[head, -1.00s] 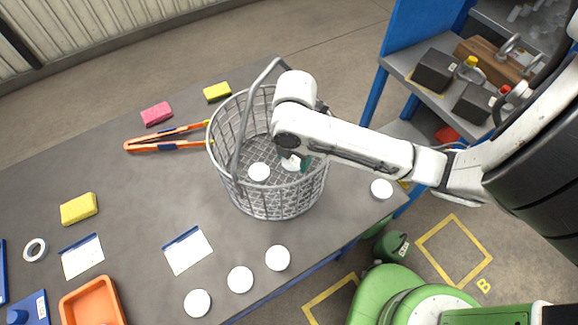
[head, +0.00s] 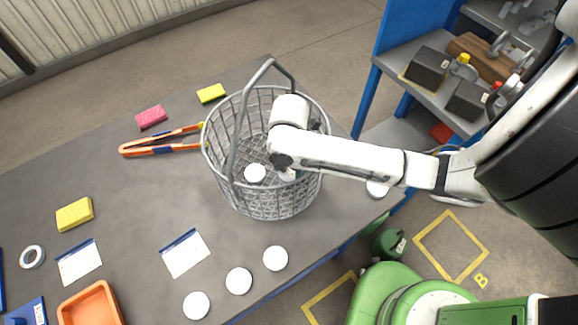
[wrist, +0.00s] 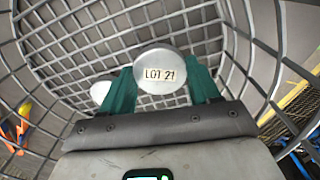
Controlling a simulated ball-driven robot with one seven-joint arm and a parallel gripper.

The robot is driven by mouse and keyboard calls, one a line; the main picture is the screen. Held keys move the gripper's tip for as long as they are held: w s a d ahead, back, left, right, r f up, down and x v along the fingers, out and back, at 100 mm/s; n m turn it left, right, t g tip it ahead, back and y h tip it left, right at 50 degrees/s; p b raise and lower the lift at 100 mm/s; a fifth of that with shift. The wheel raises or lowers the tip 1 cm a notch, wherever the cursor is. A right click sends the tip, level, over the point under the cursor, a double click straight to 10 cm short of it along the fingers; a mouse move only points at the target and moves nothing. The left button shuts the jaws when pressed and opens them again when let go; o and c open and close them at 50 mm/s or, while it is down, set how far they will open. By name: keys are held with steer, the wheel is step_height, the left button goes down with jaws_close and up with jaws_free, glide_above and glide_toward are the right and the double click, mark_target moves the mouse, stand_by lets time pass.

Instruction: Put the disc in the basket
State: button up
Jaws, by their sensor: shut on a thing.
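The grey wire basket (head: 262,202) stands on the dark table, its handle upright. My gripper (wrist: 163,82) is inside the basket, pointing down, with its green fingers shut on a white disc marked "LOT 27" (wrist: 160,72). In the head view my arm hides the fingers and the held disc. Another white disc (head: 255,173) lies inside the basket, and it also shows in the wrist view (wrist: 100,91), left of the held disc. The wire floor shows beyond the held disc; the gap between them is hard to judge.
Several more white discs lie on the table, three along the front edge (head: 239,281) and one right of the basket (head: 377,189). Orange tongs (head: 160,149), a pink sponge (head: 151,116), yellow sponges (head: 75,214) and an orange tray (head: 90,305) are to the left. A blue shelf (head: 400,60) stands behind right.

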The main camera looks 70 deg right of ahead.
mark_target(289, 172)
steer(key=shift+f, duration=0.3)
steer(key=o, duration=1.3)
steer(key=shift+o, duration=0.2)
step_height(289, 172, up, 13)
steer(key=shift+r, duration=0.1)
